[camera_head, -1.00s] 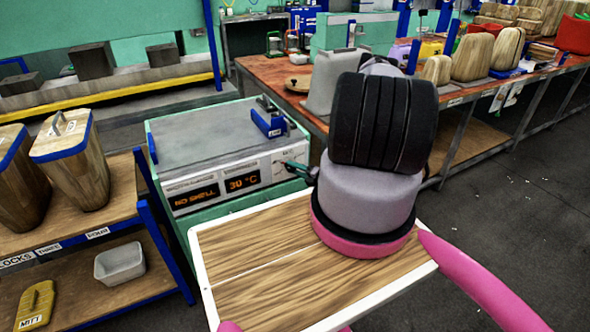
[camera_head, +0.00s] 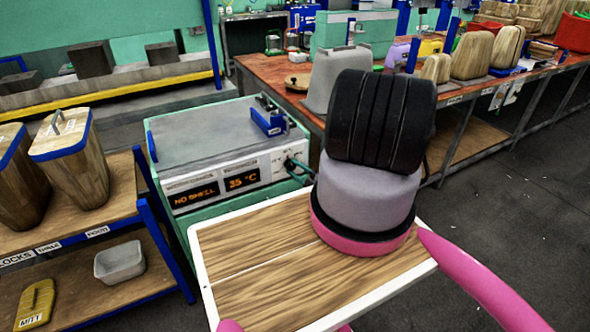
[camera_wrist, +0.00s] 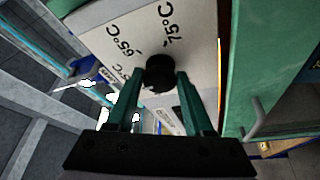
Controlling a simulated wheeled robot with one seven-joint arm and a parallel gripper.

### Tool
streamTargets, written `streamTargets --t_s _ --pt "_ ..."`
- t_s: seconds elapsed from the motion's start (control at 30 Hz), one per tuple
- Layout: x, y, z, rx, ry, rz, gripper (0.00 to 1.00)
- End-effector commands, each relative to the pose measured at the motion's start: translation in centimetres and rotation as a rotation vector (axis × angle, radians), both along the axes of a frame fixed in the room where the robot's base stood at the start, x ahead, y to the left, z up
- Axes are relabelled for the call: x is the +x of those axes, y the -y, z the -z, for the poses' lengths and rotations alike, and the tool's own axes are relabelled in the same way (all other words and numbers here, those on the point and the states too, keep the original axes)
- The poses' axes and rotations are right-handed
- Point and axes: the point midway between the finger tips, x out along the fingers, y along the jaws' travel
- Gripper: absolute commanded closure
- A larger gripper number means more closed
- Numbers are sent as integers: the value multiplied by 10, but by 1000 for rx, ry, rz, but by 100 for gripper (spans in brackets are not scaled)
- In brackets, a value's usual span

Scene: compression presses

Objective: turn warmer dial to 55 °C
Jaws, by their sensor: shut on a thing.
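The warmer (camera_head: 215,150) is a green and white box with a grey top. Its front display reads "NO SHELL" and "35 °C" (camera_head: 242,177). The black dial (camera_wrist: 160,72) sits on the white front panel, with "65°C" and "75°C" printed around it; other marks are partly hidden. My gripper (camera_wrist: 160,84) has two green fingers shut on the dial, one on each side. In the head view my gripper (camera_head: 294,164) reaches the right end of the warmer's front panel, and my arm hides much of that side.
My arm stands over a wood-topped tray (camera_head: 250,240) in front of the warmer. A shelf rack (camera_head: 140,200) with wooden containers is at left. A long workbench (camera_head: 270,75) with several parts runs behind at right. Open floor (camera_head: 510,210) lies at right.

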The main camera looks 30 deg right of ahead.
Motion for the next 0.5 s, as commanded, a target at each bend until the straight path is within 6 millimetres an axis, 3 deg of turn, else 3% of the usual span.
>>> streamTargets --t_s 0.5 --pt "-1 0 2 76 -6 1 100"
